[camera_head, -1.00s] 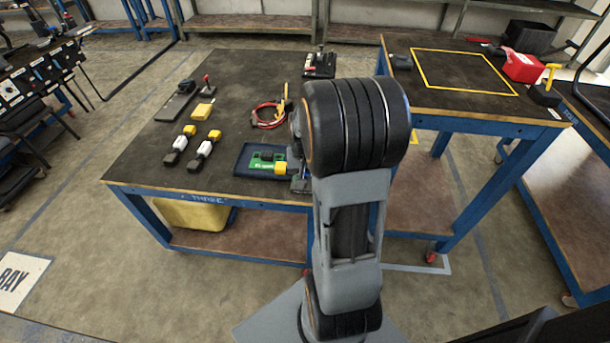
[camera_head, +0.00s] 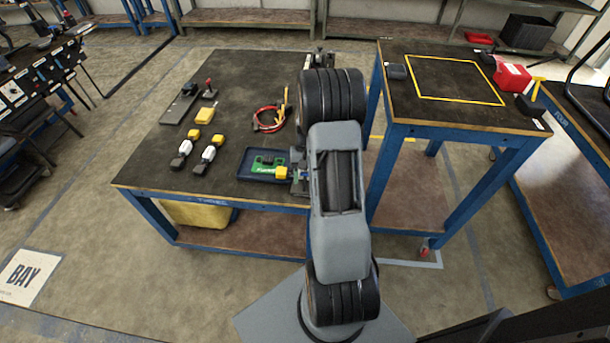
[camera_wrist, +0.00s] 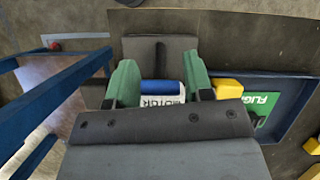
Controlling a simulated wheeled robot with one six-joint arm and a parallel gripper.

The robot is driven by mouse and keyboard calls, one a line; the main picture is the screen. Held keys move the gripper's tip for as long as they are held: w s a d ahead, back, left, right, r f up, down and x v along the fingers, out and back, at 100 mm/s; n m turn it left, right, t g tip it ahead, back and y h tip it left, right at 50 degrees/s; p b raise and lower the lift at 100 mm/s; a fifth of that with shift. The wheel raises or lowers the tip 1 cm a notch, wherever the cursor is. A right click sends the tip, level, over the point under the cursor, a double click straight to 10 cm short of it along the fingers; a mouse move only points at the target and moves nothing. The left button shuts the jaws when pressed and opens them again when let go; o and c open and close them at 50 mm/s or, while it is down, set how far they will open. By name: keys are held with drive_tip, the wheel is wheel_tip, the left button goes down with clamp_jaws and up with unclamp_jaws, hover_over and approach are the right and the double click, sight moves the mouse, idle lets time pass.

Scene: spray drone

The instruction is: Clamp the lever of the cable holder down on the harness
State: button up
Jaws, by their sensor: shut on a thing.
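My gripper (camera_wrist: 160,82) has two green fingers, on either side of a blue-and-white block labelled "MOTOR" (camera_wrist: 162,91), and is shut on it. In the head view my arm hides most of the gripper, at the table's front right. A red cable loop (camera_head: 268,118), which may be the harness, lies on the table with a yellow piece beside it. A small stand with a red-knobbed lever (camera_head: 210,89), possibly the cable holder, stands at the back left, away from the gripper. Its lever appears upright. I cannot see any cable in it.
A navy tray (camera_wrist: 291,132) holds a green board labelled "FLIGHT" (camera_wrist: 262,104), right beside my gripper. A yellow block (camera_wrist: 228,88) is close to the right finger. White-and-yellow parts (camera_head: 208,154) lie left. A higher table with a yellow outline (camera_head: 455,98) stands right. The table's middle is clear.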

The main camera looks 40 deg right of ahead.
drive_tip(key=o, duration=0.9)
drive_tip(key=shift+r, duration=0.1)
drive_tip(key=p+v, duration=0.1)
drive_tip(key=v, duration=1.2)
drive_tip(key=shift+w+d+r+p, duration=0.1)
drive_tip(key=shift+w+r+p, duration=0.05)
drive_tip(key=shift+r+p, duration=0.2)
drive_tip(key=shift+c, duration=0.6)
